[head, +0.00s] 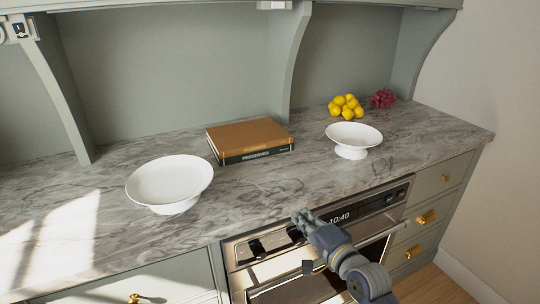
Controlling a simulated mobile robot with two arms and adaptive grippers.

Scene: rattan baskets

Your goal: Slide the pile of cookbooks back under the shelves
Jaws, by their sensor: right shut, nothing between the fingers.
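The pile of cookbooks (250,140) lies flat on the marble counter in the head view, a brown cover on top and a dark spine marked "PRESERVES" below. It sits near the back, in the bay between two curved shelf supports. My right gripper (302,217) is shut and empty. In the picture it shows over the counter's front edge by the oven, below and right of the books and apart from them. My left gripper is not in view.
A wide white bowl (170,182) stands left of the books. A smaller white footed bowl (353,138) stands to their right. Yellow fruit (346,107) and a dark red bunch (383,98) lie farther back right. The marble counter (265,190) is clear in front of the books.

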